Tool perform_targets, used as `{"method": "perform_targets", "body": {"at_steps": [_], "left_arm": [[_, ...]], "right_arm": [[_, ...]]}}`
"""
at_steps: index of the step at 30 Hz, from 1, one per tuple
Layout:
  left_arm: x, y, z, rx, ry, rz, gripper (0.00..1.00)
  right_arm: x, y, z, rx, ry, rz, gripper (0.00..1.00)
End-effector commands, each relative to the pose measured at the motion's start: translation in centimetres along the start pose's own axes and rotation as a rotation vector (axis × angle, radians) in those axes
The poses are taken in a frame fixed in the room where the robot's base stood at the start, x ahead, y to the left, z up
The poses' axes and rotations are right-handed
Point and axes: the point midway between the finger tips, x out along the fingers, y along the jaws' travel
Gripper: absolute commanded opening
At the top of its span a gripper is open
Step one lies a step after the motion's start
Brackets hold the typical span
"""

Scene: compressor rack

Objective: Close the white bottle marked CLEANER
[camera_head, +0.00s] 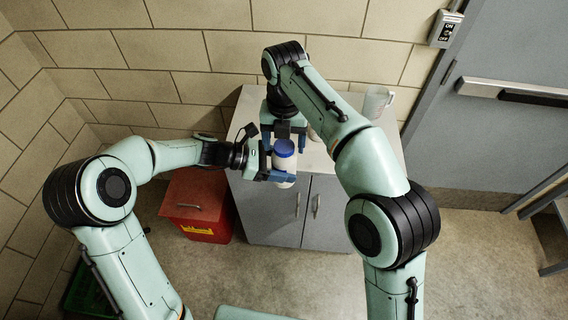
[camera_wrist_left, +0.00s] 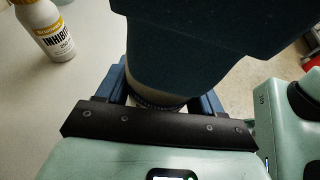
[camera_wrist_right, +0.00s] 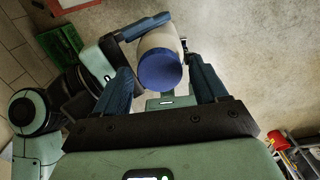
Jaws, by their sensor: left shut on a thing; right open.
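A white bottle with a blue cap (camera_head: 283,148) is held upright in front of the cabinet's counter. Its body (camera_head: 285,172) shows below the cap, but no label text on it is readable. My left gripper (camera_head: 278,175) is shut on the bottle body. My right gripper (camera_head: 285,137) is open above it. In the right wrist view the blue cap (camera_wrist_right: 160,70) is seated on the bottle, ahead of and between the open fingers, with no clear contact. How tightly the cap sits cannot be told. A large dark shape hides much of the held bottle in the left wrist view.
A white bottle with a yellow top marked INHIBITOR (camera_wrist_left: 48,30) stands on the counter. A white jug (camera_head: 377,102) stands at the counter's back right. A red bin (camera_head: 196,205) is left of the grey cabinet (camera_head: 275,218). A grey door (camera_head: 500,130) is at right.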

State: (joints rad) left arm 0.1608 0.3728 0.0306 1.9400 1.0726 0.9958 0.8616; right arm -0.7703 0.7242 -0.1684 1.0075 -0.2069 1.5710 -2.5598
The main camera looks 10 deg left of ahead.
Motion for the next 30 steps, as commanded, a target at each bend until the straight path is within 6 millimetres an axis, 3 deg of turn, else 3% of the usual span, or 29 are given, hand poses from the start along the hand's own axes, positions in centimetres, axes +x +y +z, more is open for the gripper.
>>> {"method": "perform_targets", "body": {"at_steps": [5,10,11,17,20,30], "left_arm": [[0.0,0.01,0.04,0.001,-0.001,0.0,0.0],[0.0,0.01,0.04,0.0,-0.001,0.0,0.0],[-0.01,0.01,0.04,0.0,-0.001,0.0,0.0],[-0.01,0.01,0.04,0.0,-0.001,0.0,0.0],[-0.01,0.01,0.04,0.0,-0.001,0.0,0.0],[-0.01,0.02,0.03,0.0,0.0,0.001,0.0]], "right_arm": [[-0.03,-0.01,0.0,0.0,0.0,0.0,0.72],[-0.04,-0.02,0.0,0.0,0.0,0.0,0.17],[-0.04,-0.01,0.0,0.0,0.0,0.0,0.14],[-0.04,-0.02,0.0,0.017,0.0,-0.001,0.14],[-0.04,-0.02,0.0,0.114,0.0,-0.001,0.14],[0.01,-0.04,0.01,0.844,-0.001,-0.001,0.14]]}}
